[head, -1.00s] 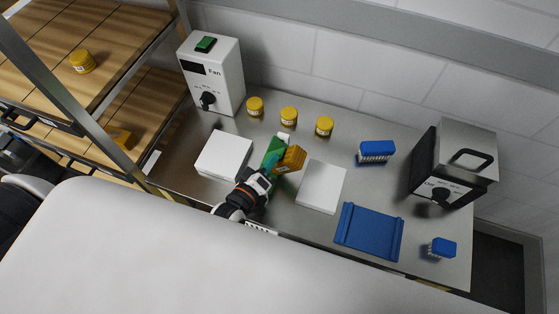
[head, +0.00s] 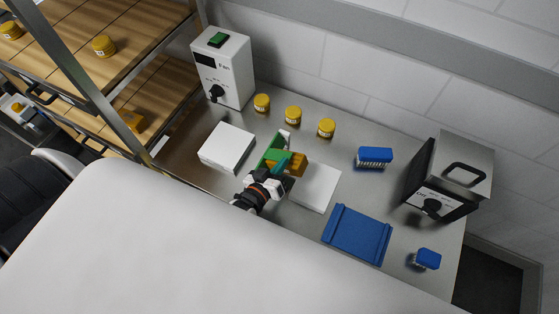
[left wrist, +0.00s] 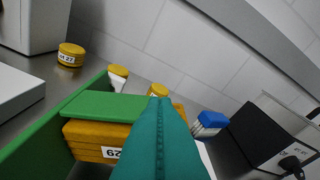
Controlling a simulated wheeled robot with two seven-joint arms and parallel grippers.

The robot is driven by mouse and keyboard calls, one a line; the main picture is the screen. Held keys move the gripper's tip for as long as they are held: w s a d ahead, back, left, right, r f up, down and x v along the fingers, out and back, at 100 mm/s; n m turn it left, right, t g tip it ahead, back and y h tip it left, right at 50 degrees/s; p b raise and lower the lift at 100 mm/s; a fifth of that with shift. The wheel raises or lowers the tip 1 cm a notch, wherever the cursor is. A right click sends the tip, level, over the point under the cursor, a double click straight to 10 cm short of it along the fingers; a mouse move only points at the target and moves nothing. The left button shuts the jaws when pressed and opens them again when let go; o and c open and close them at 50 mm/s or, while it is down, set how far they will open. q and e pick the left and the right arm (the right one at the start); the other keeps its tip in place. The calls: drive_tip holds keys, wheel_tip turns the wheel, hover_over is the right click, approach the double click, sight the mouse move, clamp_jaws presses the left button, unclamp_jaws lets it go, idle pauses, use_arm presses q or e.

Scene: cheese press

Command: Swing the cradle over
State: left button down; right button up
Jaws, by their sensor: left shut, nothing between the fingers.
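The green cradle (head: 270,150) stands on the steel table between two white blocks. A yellow-orange cheese block (head: 299,161) is at its right side, partly hidden by my gripper. In the left wrist view, a flat green plate of the cradle (left wrist: 105,106) lies over the yellow block (left wrist: 85,132), labelled 29, and a long green side (left wrist: 30,150) runs along the left. My left gripper (head: 284,162) is shut and empty, its teal fingers (left wrist: 160,125) right at the cradle and block. I cannot tell whether they touch. My right gripper is not in view.
White blocks lie left (head: 227,146) and right (head: 317,188) of the cradle. Several yellow-lidded jars (head: 293,115) stand behind.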

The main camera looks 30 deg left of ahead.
sight(291, 169)
use_arm(q)
drive_tip(key=shift+d+f+m+y, duration=0.5)
drive_tip(key=shift+d+f+m, duration=0.25)
drive_tip(key=shift+m, duration=0.15)
drive_tip(key=shift+d+f, duration=0.3)
drive_tip(key=shift+f, duration=0.05)
drive_tip(key=shift+d+f, duration=0.1)
drive_tip(key=shift+s, duration=0.1)
drive_tip(key=shift+s+b, duration=0.3)
drive_tip(key=b+v, duration=0.1)
drive_tip(key=v, duration=1)
